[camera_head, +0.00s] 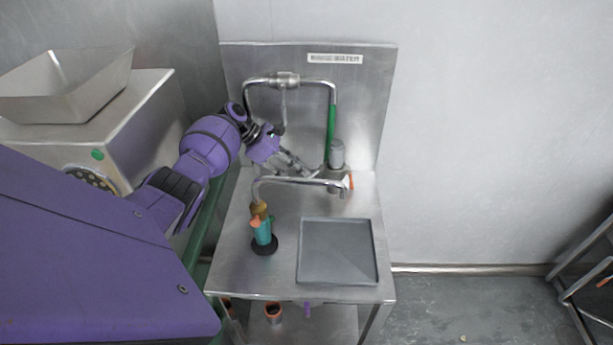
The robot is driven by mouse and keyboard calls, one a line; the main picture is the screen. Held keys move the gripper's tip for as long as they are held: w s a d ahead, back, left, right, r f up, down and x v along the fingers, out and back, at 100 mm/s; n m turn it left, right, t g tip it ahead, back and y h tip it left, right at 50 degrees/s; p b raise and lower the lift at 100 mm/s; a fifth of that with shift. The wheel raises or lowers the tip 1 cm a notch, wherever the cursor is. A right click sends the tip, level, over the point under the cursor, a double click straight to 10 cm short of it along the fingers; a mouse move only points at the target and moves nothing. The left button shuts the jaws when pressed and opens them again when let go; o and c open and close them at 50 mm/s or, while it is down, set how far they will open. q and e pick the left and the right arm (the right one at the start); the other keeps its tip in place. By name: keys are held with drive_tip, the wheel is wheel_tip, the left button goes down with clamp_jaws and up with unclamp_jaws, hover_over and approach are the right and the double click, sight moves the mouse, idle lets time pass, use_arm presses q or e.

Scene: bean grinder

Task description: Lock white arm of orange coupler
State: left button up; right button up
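A small orange coupler (349,181) sits at the back right of the steel sink table, beside the base of the green-sleeved pipe. A pale piece shows next to it, but it is too small to tell whether this is its white arm or how that arm is set. My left gripper (307,172) reaches in from the left above the table. Its grey fingertips are left of the coupler and look apart from it. The fingers overlap the metal pipes behind, so their opening is unclear. My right gripper is out of view.
A curved metal tap (300,181) crosses just below the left gripper. A teal and orange fitting (263,230) stands on the steel table (240,275), left of a grey square basin (338,250). A green-sleeved pipe (331,130) rises at the back. A metal machine (150,120) stands left.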

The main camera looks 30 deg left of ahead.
sight(311, 176)
use_arm(q)
drive_tip(key=x, duration=0.1)
drive_tip(key=b+x, duration=0.1)
drive_tip(key=x, duration=0.1)
drive_tip(key=shift+s+a+f, duration=0.1)
drive_tip(key=shift+s+f, duration=0.05)
drive_tip(key=shift+f, duration=0.2)
drive_tip(key=shift+w+d, duration=0.25)
drive_tip(key=shift+d, duration=0.05)
clamp_jaws()
